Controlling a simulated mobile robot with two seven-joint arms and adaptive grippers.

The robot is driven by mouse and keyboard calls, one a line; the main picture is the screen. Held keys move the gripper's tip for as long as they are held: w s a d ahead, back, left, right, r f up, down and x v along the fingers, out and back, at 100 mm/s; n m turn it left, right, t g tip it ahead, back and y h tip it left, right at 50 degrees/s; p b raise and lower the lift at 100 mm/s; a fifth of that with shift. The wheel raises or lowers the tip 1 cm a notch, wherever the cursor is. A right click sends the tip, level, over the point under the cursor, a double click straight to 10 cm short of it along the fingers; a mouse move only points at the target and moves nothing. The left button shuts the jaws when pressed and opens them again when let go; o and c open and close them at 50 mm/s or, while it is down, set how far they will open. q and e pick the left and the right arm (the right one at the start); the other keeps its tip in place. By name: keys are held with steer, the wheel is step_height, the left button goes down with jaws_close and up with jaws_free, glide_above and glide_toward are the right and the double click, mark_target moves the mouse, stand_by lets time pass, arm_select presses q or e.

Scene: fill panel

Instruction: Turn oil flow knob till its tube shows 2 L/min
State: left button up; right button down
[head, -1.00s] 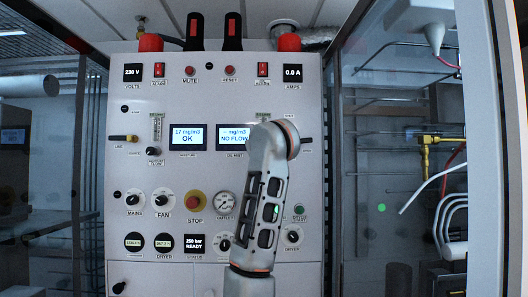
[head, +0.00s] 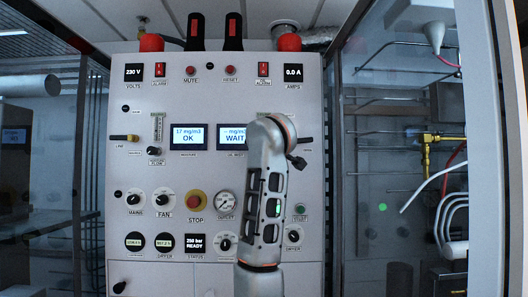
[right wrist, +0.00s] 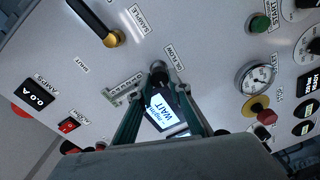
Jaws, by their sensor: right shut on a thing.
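In the right wrist view, my right gripper (right wrist: 160,82) is shut on the small dark oil flow knob (right wrist: 158,68). The oil flow label is beside the knob. A pale flow tube (right wrist: 122,92) shows beside a finger, partly covered; its reading is too small to tell. In the head view, my right arm stands in front of the panel (head: 125,80) and hides the oil flow knob and tube. The oil mist display (head: 232,135) reads WAIT; it also shows between the fingers in the right wrist view (right wrist: 160,110). My left gripper is not in view.
A moisture flow tube (head: 158,127) with its knob (head: 153,151) is to the left. The moisture display (head: 188,136) reads OK. A sample valve lever (right wrist: 90,18) is close to the gripper. An outlet gauge (head: 227,203) and red stop button (head: 196,200) are lower.

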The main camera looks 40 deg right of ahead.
steer(key=shift+n, duration=1.1)
steer(key=c, duration=1.9)
jaws_free()
steer(key=v, duration=1.2)
